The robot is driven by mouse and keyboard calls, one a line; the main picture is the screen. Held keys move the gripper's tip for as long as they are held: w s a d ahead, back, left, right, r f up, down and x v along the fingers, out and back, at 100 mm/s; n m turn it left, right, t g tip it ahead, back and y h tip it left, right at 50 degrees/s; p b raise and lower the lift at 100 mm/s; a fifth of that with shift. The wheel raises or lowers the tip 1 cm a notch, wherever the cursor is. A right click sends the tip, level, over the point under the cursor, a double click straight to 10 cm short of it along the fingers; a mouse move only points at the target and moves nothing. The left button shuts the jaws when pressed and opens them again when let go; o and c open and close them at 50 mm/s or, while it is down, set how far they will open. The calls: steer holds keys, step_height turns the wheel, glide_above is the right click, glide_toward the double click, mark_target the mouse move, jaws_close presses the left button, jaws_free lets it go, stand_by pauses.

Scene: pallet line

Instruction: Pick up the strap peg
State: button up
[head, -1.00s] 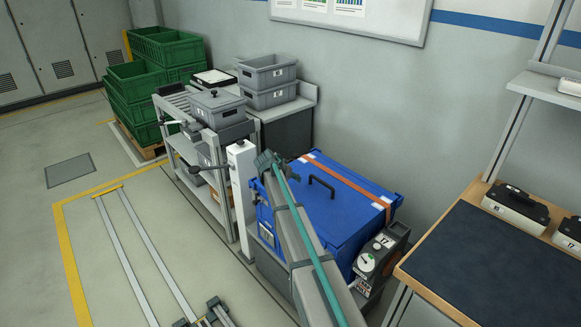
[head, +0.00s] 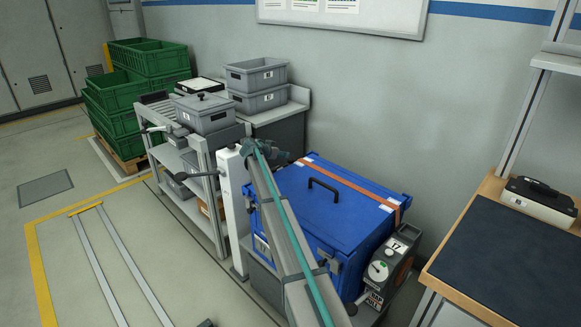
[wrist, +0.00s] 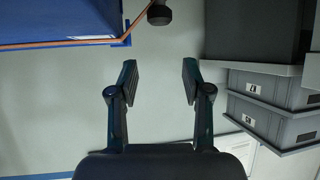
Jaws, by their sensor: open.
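In the wrist view a dark, rounded peg (wrist: 159,13) shows at the top edge, where the orange strap (wrist: 60,44) meets it; it looks like the strap peg. My gripper (wrist: 157,80) is open and empty, its two fingers apart below the peg in that picture and not touching it. In the head view my gripper (head: 277,155) is above the back left corner of the blue box (head: 305,205). The strap crosses the right part of its lid. I cannot make out the peg in the head view; my arm may hide it.
Grey bins (head: 257,75) stand on the bench behind, near a grey trolley (head: 178,160) and a white post (head: 235,210). A dark device (head: 390,265) stands right of the box. A workbench (head: 510,250) is at the right. A grey wall is behind.

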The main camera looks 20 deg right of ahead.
mark_target(290, 159)
step_height(290, 159, down, 3)
steer(key=shift+r, duration=0.2)
steer(key=x, duration=0.7)
steer(key=shift+w+d+f+p, duration=0.1)
steer(key=shift+w+d+p, duration=0.1)
steer(key=shift+p, duration=0.15)
jaws_close()
